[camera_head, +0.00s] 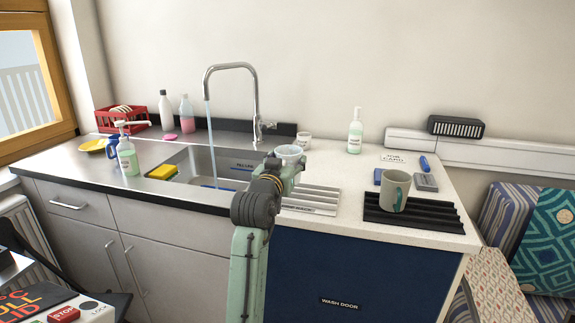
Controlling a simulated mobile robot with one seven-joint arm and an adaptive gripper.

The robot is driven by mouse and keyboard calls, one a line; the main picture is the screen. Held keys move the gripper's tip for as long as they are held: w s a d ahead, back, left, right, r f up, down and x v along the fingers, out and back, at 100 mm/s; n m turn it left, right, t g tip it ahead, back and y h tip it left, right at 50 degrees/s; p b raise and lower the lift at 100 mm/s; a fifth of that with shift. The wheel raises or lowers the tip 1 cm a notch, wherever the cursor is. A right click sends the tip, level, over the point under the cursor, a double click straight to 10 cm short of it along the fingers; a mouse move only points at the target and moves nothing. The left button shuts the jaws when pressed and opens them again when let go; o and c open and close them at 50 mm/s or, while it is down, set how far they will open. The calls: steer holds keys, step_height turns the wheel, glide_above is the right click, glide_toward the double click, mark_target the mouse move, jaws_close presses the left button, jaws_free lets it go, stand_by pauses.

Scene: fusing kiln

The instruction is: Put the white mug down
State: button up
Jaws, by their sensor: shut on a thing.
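The white mug (289,152) is at my gripper (292,164), above the counter between the sink and the ribbed light draining area (313,201). My gripper is shut on it. The gripper's fingers and wrist hide the mug's lower part, so its base and handle cannot be made out.
Water runs from the tap (255,100) into the sink (203,160). A small white pot (304,136) stands behind the held mug. A soap bottle (355,135), a card (398,157) and a grey block (424,182) are further right. The light ribbed area looks clear.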

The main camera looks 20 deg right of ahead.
steer(key=shift+x, duration=1)
steer(key=shift+w+a+f+p, duration=0.15)
steer(key=shift+w+f+p, duration=0.1)
steer(key=shift+p, duration=0.05)
steer(key=shift+f+p, duration=0.55)
steer(key=shift+f, duration=1)
steer(key=shift+f, duration=0.15)
steer(key=o, duration=1.4)
